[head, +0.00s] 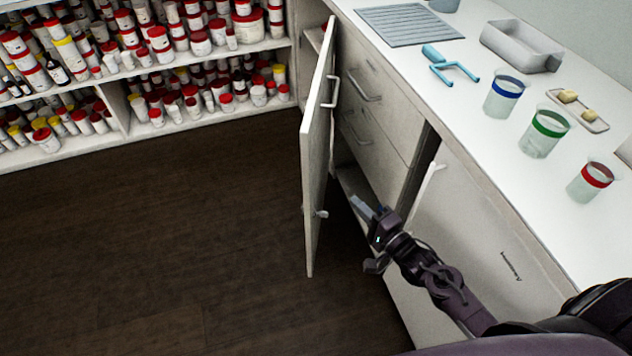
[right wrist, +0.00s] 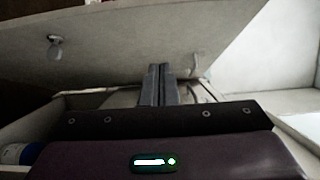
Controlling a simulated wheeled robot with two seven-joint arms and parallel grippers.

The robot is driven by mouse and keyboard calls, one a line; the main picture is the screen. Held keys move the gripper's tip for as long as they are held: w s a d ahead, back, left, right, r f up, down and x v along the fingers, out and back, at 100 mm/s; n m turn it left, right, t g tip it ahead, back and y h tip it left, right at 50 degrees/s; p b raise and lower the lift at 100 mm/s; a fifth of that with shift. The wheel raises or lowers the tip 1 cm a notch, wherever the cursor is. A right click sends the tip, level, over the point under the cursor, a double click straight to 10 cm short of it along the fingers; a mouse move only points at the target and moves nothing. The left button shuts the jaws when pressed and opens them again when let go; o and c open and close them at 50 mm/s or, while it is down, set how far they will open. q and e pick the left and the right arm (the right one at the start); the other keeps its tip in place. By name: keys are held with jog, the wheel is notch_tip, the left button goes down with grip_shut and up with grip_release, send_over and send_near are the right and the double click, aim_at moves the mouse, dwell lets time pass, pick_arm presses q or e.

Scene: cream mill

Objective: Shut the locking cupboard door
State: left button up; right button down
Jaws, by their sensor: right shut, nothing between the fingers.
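The cupboard door (head: 316,160) is a pale panel standing open, jutting out from the counter front over the dark floor. A small metal fitting (head: 321,214) sits low on it. In the right wrist view the door (right wrist: 120,40) spans the top as a broad panel, with a round fitting (right wrist: 55,47) on it. My right gripper (head: 358,204) is just right of the door, beside the cupboard opening, apart from the door in the head view. Its fingers (right wrist: 158,85) are together and empty, pointing toward the panel. My left gripper is not in view.
The counter (head: 470,95) runs along the right, with beakers (head: 544,133), a grey tray (head: 520,45) and a blue tool (head: 450,65) on top. Drawers (head: 375,110) and a closed panel (head: 465,235) are below. Shelves of jars (head: 150,75) line the back. The floor (head: 170,230) left of the door is clear.

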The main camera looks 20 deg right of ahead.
send_near(312, 173)
jog(key=w+d, duration=0.2)
jog(key=w, duration=0.1)
jog(key=w+a, duration=0.1)
jog(key=a, duration=0.2)
jog(key=shift+w+a+r, duration=0.15)
jog(key=shift+w, duration=0.25)
jog(key=shift+w+a, duration=0.2)
jog(key=shift+a, duration=0.25)
